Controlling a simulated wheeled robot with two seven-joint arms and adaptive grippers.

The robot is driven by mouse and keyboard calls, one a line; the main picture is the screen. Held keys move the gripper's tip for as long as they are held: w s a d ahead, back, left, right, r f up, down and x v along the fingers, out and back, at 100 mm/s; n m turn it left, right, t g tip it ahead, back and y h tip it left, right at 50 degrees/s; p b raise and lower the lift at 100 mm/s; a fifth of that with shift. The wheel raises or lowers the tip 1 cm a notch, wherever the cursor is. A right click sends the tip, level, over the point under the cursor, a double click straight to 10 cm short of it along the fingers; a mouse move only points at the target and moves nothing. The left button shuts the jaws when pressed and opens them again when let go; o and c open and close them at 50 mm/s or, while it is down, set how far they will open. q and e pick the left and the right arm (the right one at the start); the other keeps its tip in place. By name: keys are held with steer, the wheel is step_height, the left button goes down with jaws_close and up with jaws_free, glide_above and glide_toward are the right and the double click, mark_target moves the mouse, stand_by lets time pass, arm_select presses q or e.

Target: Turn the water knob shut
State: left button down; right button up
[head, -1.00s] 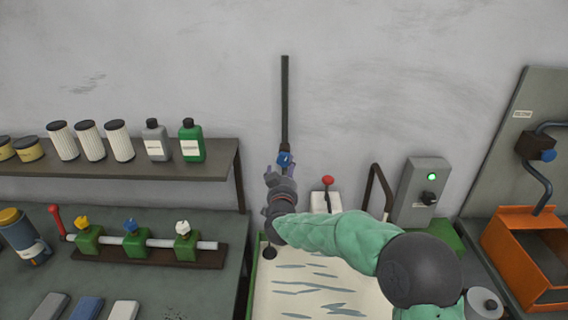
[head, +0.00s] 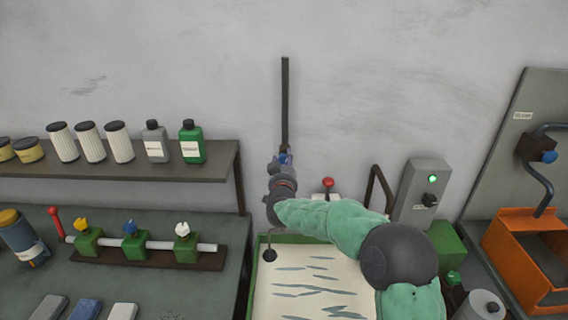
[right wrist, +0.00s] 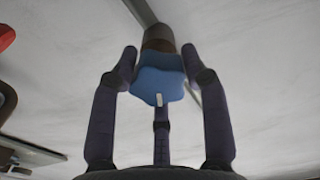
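A blue lobed knob (right wrist: 160,78) with a white mark on its near edge sits on a brown fitting at the end of a dark pipe, in the right wrist view. In the head view the knob shows only as a small blue patch, mostly hidden behind my right gripper, below the vertical wall pipe (head: 285,105). My right gripper (right wrist: 163,75) has its three dark fingers spread around the knob, two at its sides and one below. I cannot tell whether the fingertips touch it. My left gripper is out of view.
A tray with a pale, streaked surface (head: 300,275) lies below my right arm. A grey switch box (head: 418,190) with a green light stands to the right, near an orange bin (head: 510,225). A shelf (head: 120,170) with bottles and a bench with small valves are at left.

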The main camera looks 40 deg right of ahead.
steer(key=shift+f+n+p, duration=0.15)
steer(key=shift+n+p, duration=0.6)
steer(key=shift+p, duration=0.2)
steer(key=shift+f+n+p, duration=0.15)
steer(key=shift+n+p, duration=0.6)
steer(key=shift+p, duration=0.15)
steer(key=shift+s+f+n+p, duration=0.1)
steer(key=shift+f+n+p, duration=0.2)
steer(key=shift+n+p, duration=0.65)
steer(key=shift+f, duration=0.15)
steer(key=o, duration=1.2)
steer(key=shift+d, duration=0.15)
steer(key=shift+a+r, duration=0.2)
steer(key=shift+r, duration=0.15)
steer(key=v, duration=1.1)
steer(key=shift+s+a, duration=0.15)
steer(key=shift+s, duration=0.25)
